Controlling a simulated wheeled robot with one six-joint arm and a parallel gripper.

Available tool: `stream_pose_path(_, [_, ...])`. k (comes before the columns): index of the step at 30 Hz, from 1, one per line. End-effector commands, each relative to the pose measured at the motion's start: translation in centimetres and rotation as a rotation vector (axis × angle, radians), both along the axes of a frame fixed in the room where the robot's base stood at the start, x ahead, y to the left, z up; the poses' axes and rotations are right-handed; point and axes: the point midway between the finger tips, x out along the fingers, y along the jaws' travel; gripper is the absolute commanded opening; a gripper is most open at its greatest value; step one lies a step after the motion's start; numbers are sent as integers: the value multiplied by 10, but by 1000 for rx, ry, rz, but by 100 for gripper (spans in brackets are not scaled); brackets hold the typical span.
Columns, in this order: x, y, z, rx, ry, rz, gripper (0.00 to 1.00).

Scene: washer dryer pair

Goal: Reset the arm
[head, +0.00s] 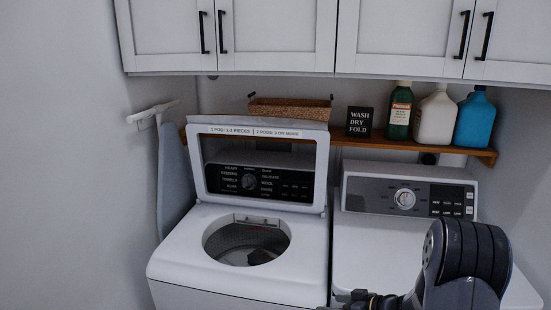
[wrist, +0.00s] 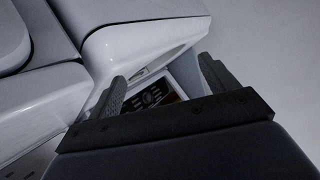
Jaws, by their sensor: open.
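My gripper (wrist: 165,85) is open in the wrist view, its two dark fingers spread with nothing between them. Behind the fingers, a white machine edge and part of a dark panel with a dial (wrist: 152,97) show. In the head view my dark arm stands at the lower right, in front of the dryer (head: 375,240); the fingers are hard to make out at the bottom edge. To the left is the washer (head: 185,265), its lid (head: 322,170) raised and its round drum opening (head: 246,240) exposed. Something dark lies inside the drum.
White cabinets (head: 270,35) hang above. A wooden shelf (head: 345,138) holds a basket (head: 290,108), a black sign (head: 359,122), a green bottle (head: 400,112), a white jug (head: 436,117) and a blue jug (head: 475,120). An ironing board (head: 173,175) hangs left.

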Motion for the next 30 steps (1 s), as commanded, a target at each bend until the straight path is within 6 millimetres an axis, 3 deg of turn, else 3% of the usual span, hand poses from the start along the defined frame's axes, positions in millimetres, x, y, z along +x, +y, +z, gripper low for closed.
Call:
stream_pose_path(1, [-4,1,-14,2,5,-1,81])
stream_pose_path(15, [-29,8,-98,-6,3,3,81])
stream_pose_path(21, [-35,9,-114,-9,4,3,81])
stream_pose_path(30, [-36,10,-117,-10,3,4,81])
